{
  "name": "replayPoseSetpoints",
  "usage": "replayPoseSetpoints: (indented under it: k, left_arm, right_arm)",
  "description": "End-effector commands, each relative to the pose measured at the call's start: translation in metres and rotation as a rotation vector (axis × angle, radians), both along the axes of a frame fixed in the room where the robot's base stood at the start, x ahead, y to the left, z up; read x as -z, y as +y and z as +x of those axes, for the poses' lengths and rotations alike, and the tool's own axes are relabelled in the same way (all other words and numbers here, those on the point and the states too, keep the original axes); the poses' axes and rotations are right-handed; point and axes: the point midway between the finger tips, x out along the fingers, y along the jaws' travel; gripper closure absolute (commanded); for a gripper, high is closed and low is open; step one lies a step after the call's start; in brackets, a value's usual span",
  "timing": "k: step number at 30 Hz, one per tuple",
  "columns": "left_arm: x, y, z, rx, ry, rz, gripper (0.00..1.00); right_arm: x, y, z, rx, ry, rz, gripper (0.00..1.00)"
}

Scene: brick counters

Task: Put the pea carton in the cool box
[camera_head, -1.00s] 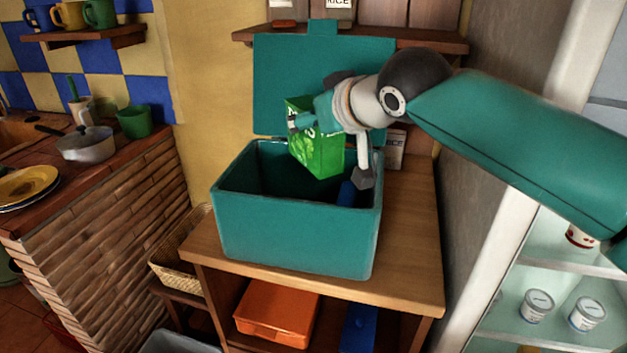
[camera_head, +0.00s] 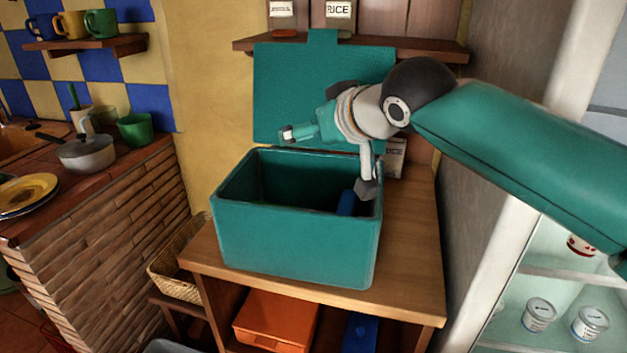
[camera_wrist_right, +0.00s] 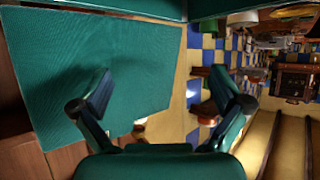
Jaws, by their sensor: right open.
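The teal cool box (camera_head: 295,245) stands on the wooden counter with its lid (camera_head: 300,85) raised at the back. My right gripper (camera_head: 287,133) is above the box opening, in front of the lid. Its fingers are apart and empty in the right wrist view (camera_wrist_right: 165,95). The green pea carton is no longer visible; the near wall hides the floor of the box. A dark blue object (camera_head: 346,202) shows inside the box at its right. My left gripper is in neither view.
A wooden shelf (camera_head: 350,46) with jars is behind the lid. A glass-fronted cabinet (camera_head: 560,262) with tins is at the right. A wicker basket (camera_head: 178,270) is left of the counter. An orange box (camera_head: 275,318) sits below. The counter right of the box is mostly clear.

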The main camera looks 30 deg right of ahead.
Motion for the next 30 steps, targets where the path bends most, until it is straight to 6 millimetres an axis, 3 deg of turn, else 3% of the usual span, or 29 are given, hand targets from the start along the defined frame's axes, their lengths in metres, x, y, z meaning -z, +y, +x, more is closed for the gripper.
replayPoseSetpoints:
  k: [16, 21, 30]
  left_arm:
    - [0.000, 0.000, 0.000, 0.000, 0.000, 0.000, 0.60]
    - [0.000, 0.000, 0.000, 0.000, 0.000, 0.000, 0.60]
    - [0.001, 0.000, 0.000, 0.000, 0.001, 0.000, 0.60]
  right_arm:
    - [-0.048, 0.008, -0.084, -0.005, -0.007, 0.002, 0.00]
    - [-0.053, 0.008, -0.096, -0.002, -0.004, 0.002, 0.00]
    - [-0.054, 0.007, -0.098, 0.001, -0.003, 0.002, 0.00]
